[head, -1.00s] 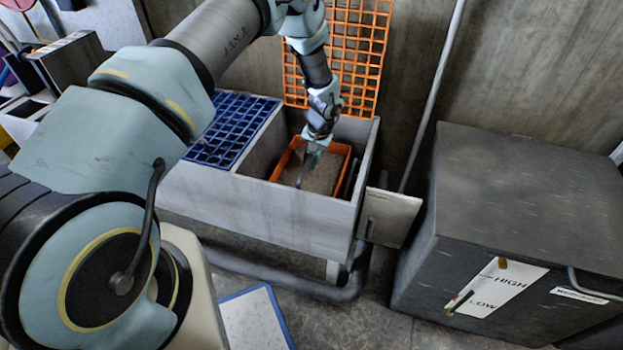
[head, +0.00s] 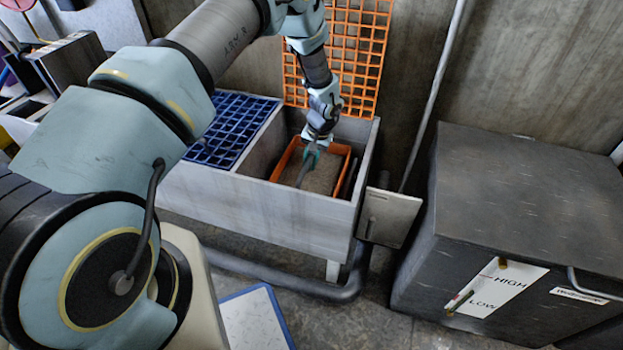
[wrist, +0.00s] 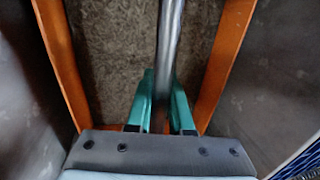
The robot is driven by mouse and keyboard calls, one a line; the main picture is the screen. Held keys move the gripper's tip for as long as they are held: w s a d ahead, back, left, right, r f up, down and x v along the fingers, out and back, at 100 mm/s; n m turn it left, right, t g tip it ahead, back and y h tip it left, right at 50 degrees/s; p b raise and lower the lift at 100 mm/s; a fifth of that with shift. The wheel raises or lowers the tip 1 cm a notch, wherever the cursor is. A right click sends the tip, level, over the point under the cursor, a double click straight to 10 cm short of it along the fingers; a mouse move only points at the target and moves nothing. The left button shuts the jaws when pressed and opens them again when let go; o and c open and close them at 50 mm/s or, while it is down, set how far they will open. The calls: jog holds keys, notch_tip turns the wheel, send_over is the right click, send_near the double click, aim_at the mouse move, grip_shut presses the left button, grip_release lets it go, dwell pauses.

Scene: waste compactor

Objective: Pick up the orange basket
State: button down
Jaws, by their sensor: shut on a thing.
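The orange basket (head: 346,160) sits inside the open compartment of the grey bin (head: 270,208). It is filled with a brownish, grainy-looking mass, and its orange sides (wrist: 228,55) also show in the wrist view. A grey bar-like handle (wrist: 171,40) runs over its middle. My gripper (wrist: 166,90) has its teal fingers on either side of this bar, shut on it. In the head view my gripper (head: 310,158) is low over the basket, pointing down. The basket's bottom is hidden.
A blue grate (head: 232,128) covers the bin's left part. An orange grid (head: 345,50) stands upright behind the bin. The compartment's walls are close around the basket. A large dark box (head: 530,205) stands to the right, with floor between.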

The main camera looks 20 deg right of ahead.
jog(key=shift+r, duration=0.2)
notch_tip(320, 180, up, 12)
jog(key=shift+f+p, duration=0.1)
jog(key=shift+p, duration=0.95)
notch_tip(320, 180, up, 15)
jog(key=p, duration=0.9)
jog(key=shift+p, duration=0.4)
